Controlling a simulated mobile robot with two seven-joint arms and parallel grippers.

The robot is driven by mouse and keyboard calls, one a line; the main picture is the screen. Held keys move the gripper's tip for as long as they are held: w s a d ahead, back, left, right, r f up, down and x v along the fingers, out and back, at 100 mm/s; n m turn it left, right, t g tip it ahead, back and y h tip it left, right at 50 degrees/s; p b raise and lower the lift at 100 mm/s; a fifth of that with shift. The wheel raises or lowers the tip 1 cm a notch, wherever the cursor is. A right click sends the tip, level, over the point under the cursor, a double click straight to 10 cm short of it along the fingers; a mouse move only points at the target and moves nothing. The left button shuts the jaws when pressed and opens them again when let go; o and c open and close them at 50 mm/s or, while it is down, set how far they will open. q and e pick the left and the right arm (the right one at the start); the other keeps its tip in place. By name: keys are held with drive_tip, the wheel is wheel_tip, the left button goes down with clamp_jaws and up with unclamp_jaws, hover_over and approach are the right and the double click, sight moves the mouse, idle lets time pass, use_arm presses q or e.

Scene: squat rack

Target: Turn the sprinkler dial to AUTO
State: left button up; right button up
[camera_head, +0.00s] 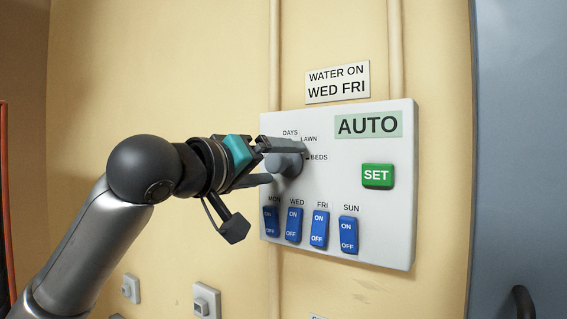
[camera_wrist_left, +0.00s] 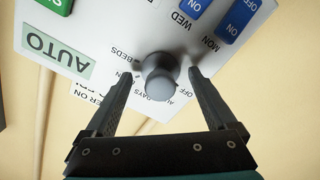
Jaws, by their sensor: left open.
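The sprinkler dial (camera_head: 287,168) is a grey round knob on a white control panel (camera_head: 385,225). The panel's display (camera_head: 368,125) reads AUTO. My left gripper (camera_head: 288,161) is open at the dial, with one finger above and one below it. In the left wrist view the dial (camera_wrist_left: 160,78) stands between the open fingertips (camera_wrist_left: 162,74), with gaps on both sides. Labels DAYS, LAWN and BEDS show around the dial; OFF and part of AUTO show in the wrist view. I cannot tell where the dial points. My right gripper is not in view.
Blue ON/OFF switches (camera_head: 319,228) sit below the dial, and a green SET button (camera_head: 378,176) is at its right. A sign (camera_head: 337,82) reading WATER ON WED FRI hangs above. A wall outlet (camera_head: 206,300) is low on the wall. The wall left of the panel is bare.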

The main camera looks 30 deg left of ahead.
sight(273, 165)
use_arm(q)
drive_tip(key=shift+o, duration=0.6)
drive_tip(key=s+b, duration=0.1)
drive_tip(key=s, duration=0.1)
drive_tip(key=s+b, duration=0.1)
drive_tip(key=s, duration=0.2)
drive_tip(key=shift+a+f, duration=0.1)
drive_tip(key=shift+a, duration=0.1)
drive_tip(key=shift+s+a, duration=0.1)
drive_tip(key=shift+s, duration=0.9)
